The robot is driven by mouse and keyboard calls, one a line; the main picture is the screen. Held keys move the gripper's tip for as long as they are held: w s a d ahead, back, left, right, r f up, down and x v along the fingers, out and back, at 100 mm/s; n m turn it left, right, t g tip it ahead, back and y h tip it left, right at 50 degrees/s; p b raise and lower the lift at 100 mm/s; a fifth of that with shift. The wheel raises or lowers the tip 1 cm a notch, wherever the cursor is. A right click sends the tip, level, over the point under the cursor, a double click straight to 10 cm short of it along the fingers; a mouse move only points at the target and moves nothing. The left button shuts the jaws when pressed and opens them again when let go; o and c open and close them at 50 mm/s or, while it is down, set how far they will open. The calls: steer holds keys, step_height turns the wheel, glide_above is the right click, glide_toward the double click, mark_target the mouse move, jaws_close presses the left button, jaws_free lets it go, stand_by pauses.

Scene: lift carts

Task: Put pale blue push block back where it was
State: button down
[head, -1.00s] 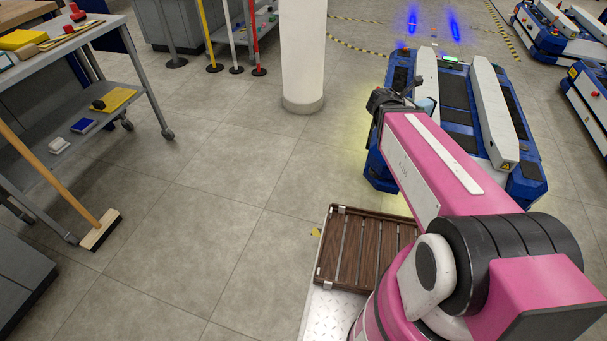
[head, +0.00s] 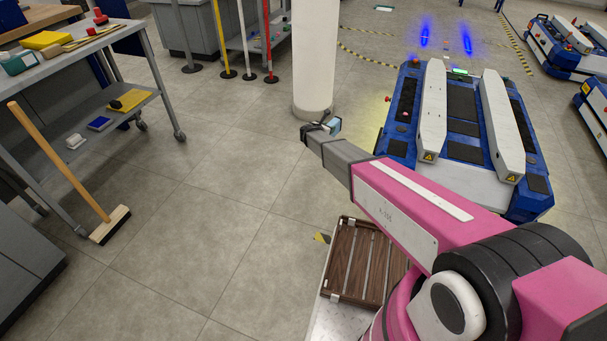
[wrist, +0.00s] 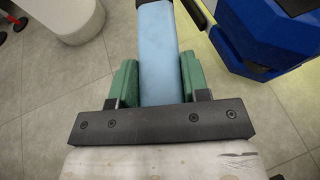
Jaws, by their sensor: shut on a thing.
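The pale blue push block (wrist: 158,60) is between the two green fingers of my gripper (wrist: 160,82) in the wrist view, and both fingers press on its sides. In the head view the block (head: 334,125) shows as a small pale blue piece at the end of my pink and grey arm. My gripper (head: 322,130) is shut on it and holds it above the open floor, left of the blue lift cart.
A blue lift cart (head: 465,150) with two white rails stands right of my gripper. A white pillar (head: 314,60) stands behind it. A workbench (head: 75,80) with tools and a leaning broom (head: 110,225) are at left. The floor between is clear.

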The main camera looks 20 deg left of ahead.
steer(key=w+a+f+n+y, duration=0.1)
steer(key=a+f+n+y, duration=0.25)
steer(key=a+f, duration=2.1)
steer(key=shift+t, duration=0.4)
steer(key=shift+w+d+f, duration=0.45)
steer(key=shift+d+f, duration=1.15)
steer(key=shift+d, duration=0.05)
steer(key=shift+w+d+f, duration=0.4)
steer(key=shift+d+f, duration=1.15)
steer(key=shift+d, duration=0.15)
steer(key=shift+w+d+f, duration=0.45)
steer(key=shift+d+f, duration=1.15)
steer(key=shift+d, duration=0.05)
steer(key=shift+f+y, duration=0.15)
steer(key=shift+y, duration=0.1)
steer(key=c, duration=0.6)
jaws_free()
